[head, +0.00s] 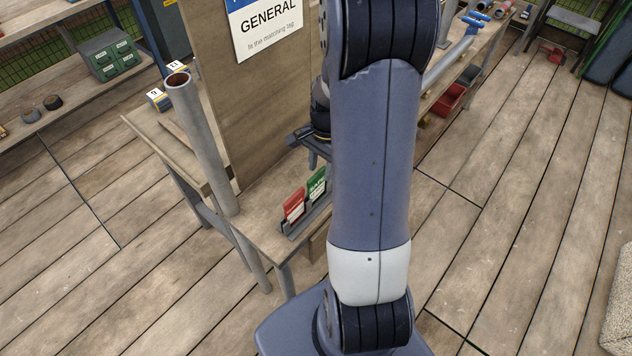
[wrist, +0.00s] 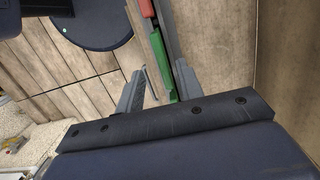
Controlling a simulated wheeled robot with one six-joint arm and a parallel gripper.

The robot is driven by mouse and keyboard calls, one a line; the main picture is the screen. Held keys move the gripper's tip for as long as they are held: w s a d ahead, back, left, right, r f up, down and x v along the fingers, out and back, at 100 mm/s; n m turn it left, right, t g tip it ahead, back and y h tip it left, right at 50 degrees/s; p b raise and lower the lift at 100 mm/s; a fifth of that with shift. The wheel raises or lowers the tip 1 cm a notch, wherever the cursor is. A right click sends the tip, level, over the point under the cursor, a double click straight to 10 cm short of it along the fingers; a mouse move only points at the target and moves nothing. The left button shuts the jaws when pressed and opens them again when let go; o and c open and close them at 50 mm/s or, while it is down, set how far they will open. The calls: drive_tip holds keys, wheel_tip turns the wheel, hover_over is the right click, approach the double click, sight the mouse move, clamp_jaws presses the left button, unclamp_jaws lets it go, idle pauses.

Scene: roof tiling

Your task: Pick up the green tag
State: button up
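The green tag (head: 317,184) stands next to the red tag (head: 293,204) in a dark holder (head: 301,226) on the bench; my arm hides part of the area around the green tag. In the wrist view the green tag (wrist: 163,78) appears between the fingers of my gripper (wrist: 159,69), closer to the right finger. The red tag (wrist: 146,8) is beyond it at the top edge. My gripper is open, with a clear gap between its fingers. I cannot tell whether a finger touches the green tag. In the head view my arm mostly hides the gripper.
An upright board with a "GENERAL" sign (head: 268,28) stands behind the holder. A grey pipe (head: 200,140) rises at the bench's left. Small yellow-and-white labelled items (head: 160,99) sit further back. A red bin (head: 451,98) is on a shelf at right. Plank floor is open at right.

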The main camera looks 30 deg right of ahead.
sight(316, 182)
drive_tip(key=shift+a+f+p, duration=0.2)
drive_tip(key=shift+f, duration=0.8)
drive_tip(key=shift+a+f+p, duration=0.15)
drive_tip(key=shift+a+f, duration=0.1)
drive_tip(key=shift+f, duration=0.75)
drive_tip(key=shift+a+f+p, duration=0.2)
drive_tip(key=shift+f, duration=0.8)
drive_tip(key=shift+c, duration=0.2)
clamp_jaws()
